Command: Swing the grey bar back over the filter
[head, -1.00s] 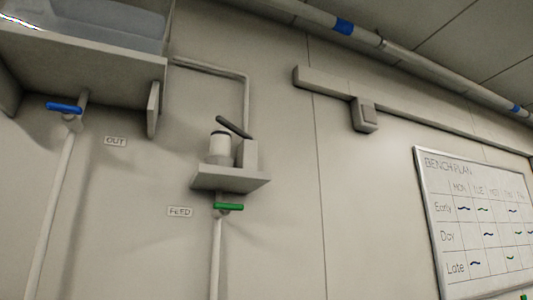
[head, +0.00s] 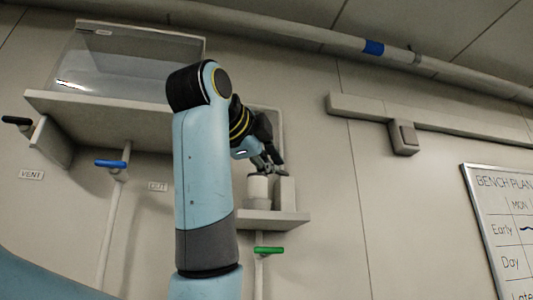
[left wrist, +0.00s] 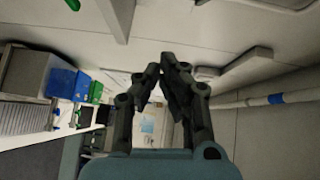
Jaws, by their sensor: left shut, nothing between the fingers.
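The filter (head: 258,190) is a pale upright cylinder on a small wall shelf (head: 280,219), beside a taller pale post (head: 285,192). My left gripper (head: 268,162) is just above the filter's top in the head view; I cannot tell whether it touches anything there. The grey bar is not clearly seen: dark gripper parts cover or blend with it above the filter and post. In the left wrist view my left gripper (left wrist: 162,70) has its fingertips close together, with nothing seen between them. My right gripper is not in view.
A green-handled valve (head: 268,250) is under the small shelf. A whiteboard (head: 500,235) hangs at right.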

